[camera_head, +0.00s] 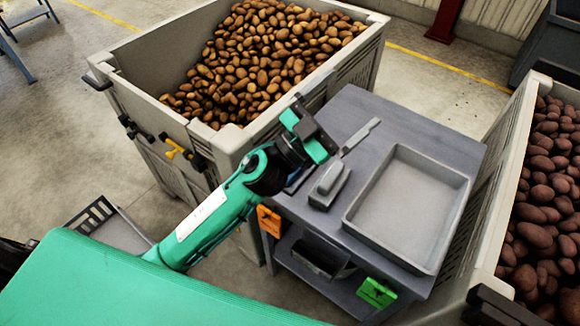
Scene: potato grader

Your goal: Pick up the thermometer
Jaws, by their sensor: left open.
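I cannot clearly pick out the thermometer. A thin pale tool (361,134) and a small grey block-shaped item (329,184) lie on the grey table (405,118); I cannot tell whether either is it. My left gripper (307,132) has green fingers and is open, with nothing seen between them. The gripper and wrist hide part of that corner. My right gripper is not in view.
An empty shallow tray (456,180) fills the table's right part. A large potato-filled crate (376,40) stands behind, with black and yellow fittings (180,151) on its side. Another potato crate (503,190) stands right.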

